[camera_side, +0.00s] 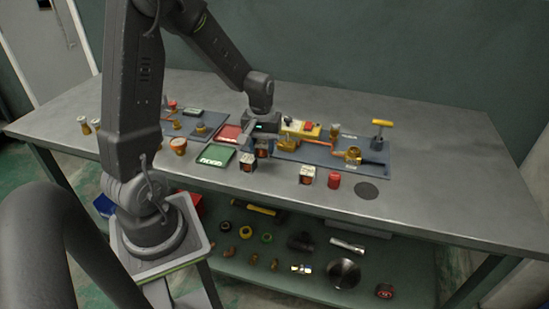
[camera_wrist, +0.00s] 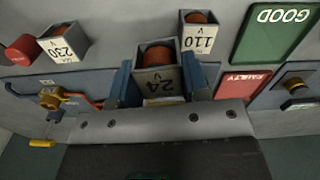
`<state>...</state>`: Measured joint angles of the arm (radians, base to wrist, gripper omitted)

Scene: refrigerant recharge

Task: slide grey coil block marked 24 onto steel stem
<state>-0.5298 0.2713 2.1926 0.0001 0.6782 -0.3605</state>
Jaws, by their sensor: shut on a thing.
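The grey coil block marked 24 V (camera_wrist: 159,84), with a copper-coloured core, is between the blue fingers of my gripper (camera_wrist: 158,82) in the wrist view. My gripper is shut on its sides, and the 24 label faces the camera. In the side view my gripper (camera_side: 262,139) is over the table beside the green GOOD tray; the held block is mostly hidden there. It looks larger than the other blocks in the wrist view, but I cannot tell its height above the table. I cannot clearly make out the steel stem; brass fittings (camera_side: 352,155) sit on the right blue-grey panel.
Similar blocks marked 110 V (camera_wrist: 199,36) and 230 V (camera_wrist: 66,42) stand either side of the held block. A red cylinder (camera_side: 334,180) and dark disc (camera_side: 366,190) are right. Green GOOD (camera_side: 215,156) and red FAULTY (camera_side: 227,135) trays are left. The front right tabletop is clear.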

